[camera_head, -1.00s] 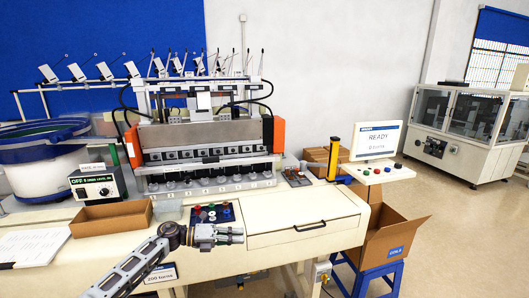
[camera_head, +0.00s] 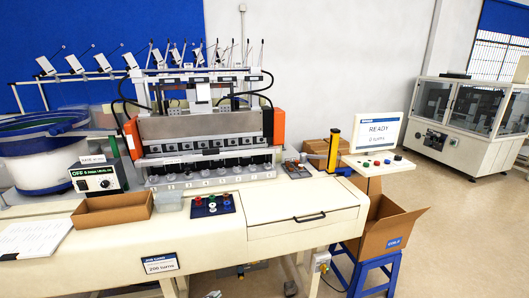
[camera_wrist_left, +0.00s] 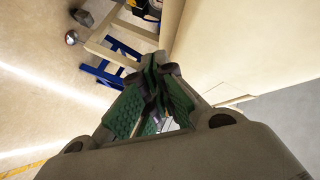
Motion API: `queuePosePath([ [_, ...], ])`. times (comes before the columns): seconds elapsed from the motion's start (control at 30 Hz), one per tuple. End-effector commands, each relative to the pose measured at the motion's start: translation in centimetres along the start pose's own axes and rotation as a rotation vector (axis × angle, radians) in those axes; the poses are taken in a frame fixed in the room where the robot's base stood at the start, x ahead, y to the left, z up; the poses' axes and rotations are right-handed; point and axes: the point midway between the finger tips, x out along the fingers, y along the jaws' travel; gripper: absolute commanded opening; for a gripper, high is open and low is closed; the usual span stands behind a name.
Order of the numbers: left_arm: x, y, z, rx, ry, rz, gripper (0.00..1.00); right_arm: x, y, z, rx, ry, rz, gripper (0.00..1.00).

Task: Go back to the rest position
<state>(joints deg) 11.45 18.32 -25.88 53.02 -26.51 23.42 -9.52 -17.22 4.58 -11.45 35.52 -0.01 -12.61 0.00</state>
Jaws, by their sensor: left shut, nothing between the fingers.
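My left gripper (camera_wrist_left: 160,70) shows in the left wrist view, with dark fingers and green ribbed pads. Its fingers are together with nothing between them. It points past the pale side of the workbench (camera_wrist_left: 255,45), over the floor, and I see no contact. Neither of my grippers shows in the head view. The right gripper is in no view.
The bench carries a winding machine (camera_head: 200,130), a cardboard tray (camera_head: 112,211) and a button panel (camera_head: 212,205). A screen (camera_head: 377,133) reads READY. An open carton (camera_head: 390,228) sits on a blue stand (camera_head: 370,275) at right.

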Motion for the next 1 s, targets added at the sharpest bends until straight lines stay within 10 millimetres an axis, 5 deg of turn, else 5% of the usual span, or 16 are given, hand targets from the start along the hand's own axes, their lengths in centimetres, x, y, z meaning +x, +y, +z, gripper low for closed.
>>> queuePosePath([
  [0.2, -3.7, 7.8, 4.9, -0.187, -0.185, 0.047, 0.0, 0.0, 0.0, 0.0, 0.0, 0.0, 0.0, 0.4],
  [0.5, -10.1, 18.2, 9.7, -0.411, -0.425, 0.115, 0.0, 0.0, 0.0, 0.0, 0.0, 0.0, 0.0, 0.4],
  [1.0, -23.8, 35.0, 12.8, -0.731, -0.809, 0.235, 0.0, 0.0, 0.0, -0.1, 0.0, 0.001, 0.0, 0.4],
])
